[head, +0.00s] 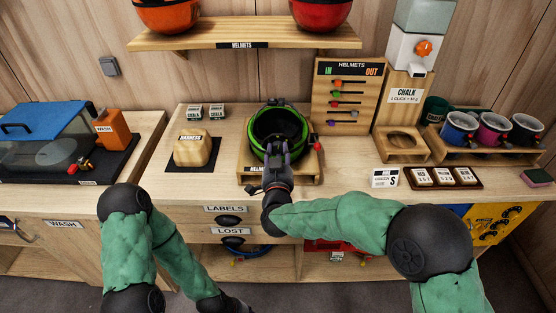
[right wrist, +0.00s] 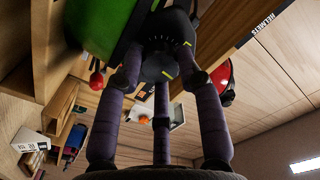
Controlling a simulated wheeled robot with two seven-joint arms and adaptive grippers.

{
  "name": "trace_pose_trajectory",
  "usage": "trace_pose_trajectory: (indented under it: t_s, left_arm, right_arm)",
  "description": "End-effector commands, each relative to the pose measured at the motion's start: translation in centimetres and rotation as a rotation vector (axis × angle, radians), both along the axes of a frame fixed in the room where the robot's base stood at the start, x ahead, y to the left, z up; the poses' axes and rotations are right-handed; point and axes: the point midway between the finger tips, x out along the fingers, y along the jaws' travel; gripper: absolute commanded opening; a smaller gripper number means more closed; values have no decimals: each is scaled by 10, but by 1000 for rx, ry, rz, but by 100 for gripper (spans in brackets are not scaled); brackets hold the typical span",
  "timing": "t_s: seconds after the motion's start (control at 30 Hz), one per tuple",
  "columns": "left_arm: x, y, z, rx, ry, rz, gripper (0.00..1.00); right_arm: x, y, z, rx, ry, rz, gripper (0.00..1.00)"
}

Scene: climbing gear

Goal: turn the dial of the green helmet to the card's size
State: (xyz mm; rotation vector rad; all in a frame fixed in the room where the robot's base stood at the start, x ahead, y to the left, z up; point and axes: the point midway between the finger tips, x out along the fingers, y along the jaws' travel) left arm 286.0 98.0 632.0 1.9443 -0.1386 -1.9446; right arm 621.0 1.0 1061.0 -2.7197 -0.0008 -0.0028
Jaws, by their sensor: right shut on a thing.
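The green helmet (head: 303,122) sits upside down, its dark inside facing up, in a wooden stand (head: 310,165) on the counter. In the right wrist view the green shell (right wrist: 100,25) is at the top left. Its black dial (right wrist: 158,68) with a yellow mark is between my fingers, below a black part with pale tick marks. My right gripper (head: 273,150) is at the helmet's near side, shut on the dial. The white card (head: 385,178) to the right reads green, size S. My left arm reaches down to the bottom edge; its gripper is out of view.
A board of colored pegs (head: 348,95) stands behind the helmet on the right. A dark tray with number tiles (head: 445,179) is right of the card. A shelf with red and orange helmets hangs above.

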Motion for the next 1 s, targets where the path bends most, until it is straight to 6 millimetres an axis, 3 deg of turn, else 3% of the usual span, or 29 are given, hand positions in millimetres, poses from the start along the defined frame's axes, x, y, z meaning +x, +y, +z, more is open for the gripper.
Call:
trace_pose_trajectory:
  t_s: [0.03, 0.6, 1.0]
  left_arm:
    - [0, 0, -10, 0, 0, 0, 40]
    - [0, 0, -67, 0, 0, 0, 40]
    - [0, 0, -91, 0, 0, 0, 40]
  right_arm:
    - [-1, 1, -8, 42, 8, 2, 4]
    - [-1, 2, -7, 573, 8, 1, 4]
    - [-1, 2, -5, 826, 9, 2, 4]
